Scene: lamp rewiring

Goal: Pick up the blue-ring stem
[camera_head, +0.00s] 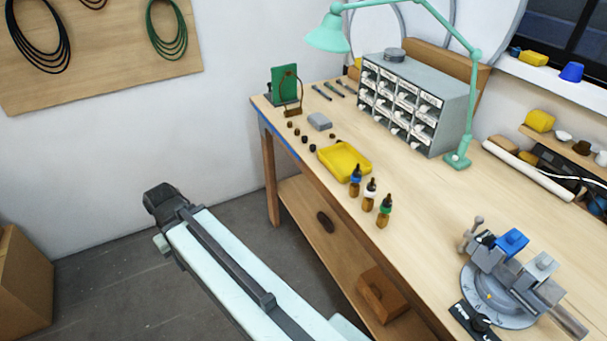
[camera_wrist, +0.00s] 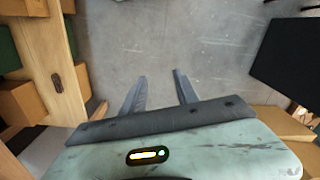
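The blue-ring stem (camera_head: 356,181) stands upright on the workbench, just in front of the yellow tray (camera_head: 345,161). It is a small brown piece with a blue band and a dark top. A white-ring stem (camera_head: 370,194) and a green-ring stem (camera_head: 384,212) stand beside it in a row. My gripper (camera_wrist: 160,74) is open and empty in the wrist view, with its two fingers apart over bare floor. In the head view my arm lies left of the bench, away from the stems; the fingers cannot be made out there. No stem shows in the wrist view.
The workbench (camera_head: 440,205) also holds a drawer cabinet (camera_head: 416,103), a green lamp (camera_head: 458,160), a vise (camera_head: 500,280) and several small parts. A lower shelf (camera_head: 310,225) carries a wooden box (camera_head: 382,293).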

